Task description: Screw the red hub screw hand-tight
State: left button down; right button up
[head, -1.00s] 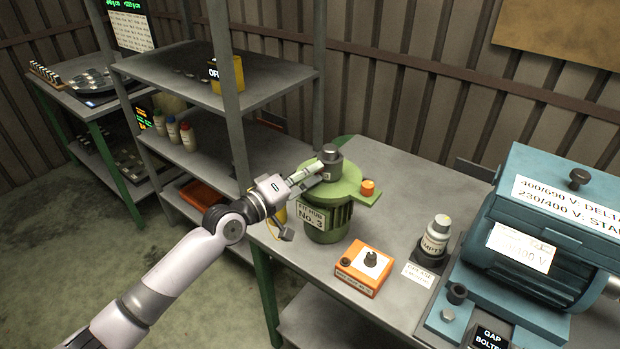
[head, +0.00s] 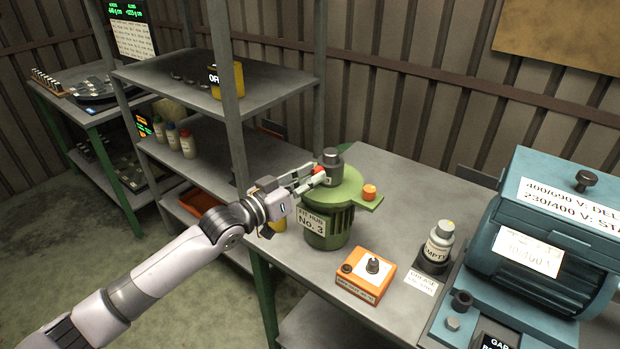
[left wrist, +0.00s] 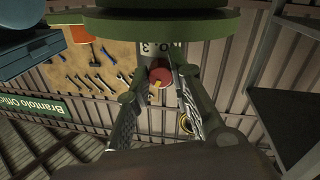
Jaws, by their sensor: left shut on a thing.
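The red hub screw (head: 318,170) sits at the side of the dark grey hub (head: 331,158) on top of the green round stand (head: 347,192). My left gripper (head: 312,180) reaches in from the left, its fingers closed on the screw. How deep the screw sits is hidden. My right gripper is not in view.
The stand is on a grey bench (head: 400,180). An orange knob (head: 369,191) stands on its side arm. An orange box (head: 363,272), a grease bottle (head: 438,240) and a blue motor (head: 550,245) are to the right. A shelf rack (head: 215,80) stands at left.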

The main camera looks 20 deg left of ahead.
pick_arm(q)
jog(key=shift+f+m, duration=0.15)
jog(key=shift+m, duration=0.45)
jog(key=c, duration=1.4)
grip_release()
jog(key=shift+s+a, duration=0.1)
jog(key=v, duration=1.1)
jog(key=shift+s+a, duration=0.2)
jog(key=shift+s, duration=0.15)
